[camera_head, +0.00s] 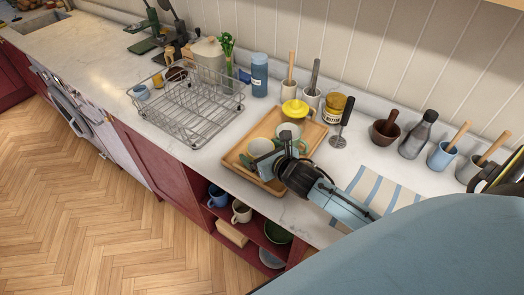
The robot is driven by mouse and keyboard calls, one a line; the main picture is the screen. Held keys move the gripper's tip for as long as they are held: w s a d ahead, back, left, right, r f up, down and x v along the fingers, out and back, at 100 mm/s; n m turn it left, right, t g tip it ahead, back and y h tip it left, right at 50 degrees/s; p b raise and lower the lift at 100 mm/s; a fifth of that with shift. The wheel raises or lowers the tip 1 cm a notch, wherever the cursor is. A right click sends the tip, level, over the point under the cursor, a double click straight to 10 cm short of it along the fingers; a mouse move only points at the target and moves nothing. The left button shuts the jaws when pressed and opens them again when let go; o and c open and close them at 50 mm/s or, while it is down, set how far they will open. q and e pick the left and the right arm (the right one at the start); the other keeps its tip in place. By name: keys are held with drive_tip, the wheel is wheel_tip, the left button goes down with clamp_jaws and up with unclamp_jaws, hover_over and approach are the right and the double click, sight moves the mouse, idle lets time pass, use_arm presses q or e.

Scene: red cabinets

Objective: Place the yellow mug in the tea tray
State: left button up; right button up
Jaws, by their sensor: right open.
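The wooden tea tray (234,158) lies on the counter near its front edge, right of the dish rack. Two pale cream mugs stand in it: one (260,147) at the front left, one (288,130) behind it. My right gripper (266,160) is open over the front of the tray, very close to the front mug and partly hiding it. I cannot tell whether it touches the mug. A small yellow mug-like thing (158,80) stands by the left end of the rack. My left gripper is out of view.
A wire dish rack (190,105) stands left of the tray. A striped cloth (378,190) lies right. An open shelf (246,228) with mugs and bowls is below.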

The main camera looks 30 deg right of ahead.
drive_tip(key=shift+r, duration=0.1)
drive_tip(key=shift+s+r, duration=0.1)
drive_tip(key=shift+s, duration=0.1)
drive_tip(key=v, duration=1.1)
drive_tip(key=shift+s, duration=0.3)
drive_tip(key=shift+r, duration=0.1)
